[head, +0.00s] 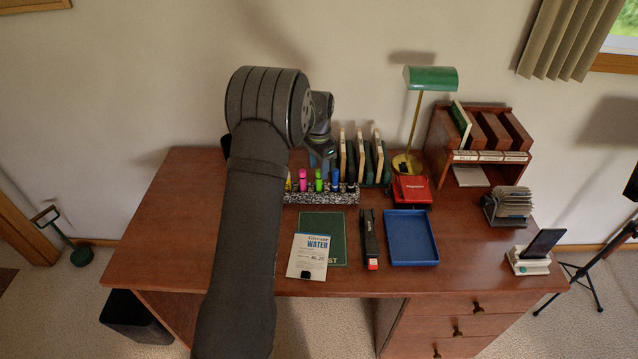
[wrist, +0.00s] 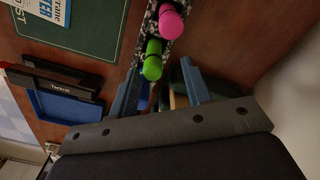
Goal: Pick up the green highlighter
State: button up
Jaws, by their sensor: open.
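The green highlighter (head: 319,181) stands upright in a speckled holder (head: 322,198) on the desk, between a pink highlighter (head: 303,181) and a blue one (head: 335,181). My gripper (head: 322,163) is just behind and above the holder, partly hidden by my arm. In the wrist view, my gripper (wrist: 160,68) is open and empty, its two blue fingers apart. The green highlighter (wrist: 152,62) shows near the space between the fingertips, closer to the left finger. I cannot tell whether they touch. The pink highlighter (wrist: 171,22) is farther up, beyond the fingertips.
A notepad (head: 308,256), a stapler (head: 369,240) and a blue tray (head: 411,238) lie in front.

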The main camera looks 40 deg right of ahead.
aim_at(319, 181)
jog(key=shift+s+a+f, duration=0.15)
jog(key=shift+s+f, duration=0.05)
jog(key=shift+f, duration=1.2)
jog(key=shift+s+a+f, duration=0.1)
jog(key=shift+s+f, duration=0.05)
jog(key=shift+f, duration=1.2)
jog(key=shift+c, duration=0.3)
grip_shut()
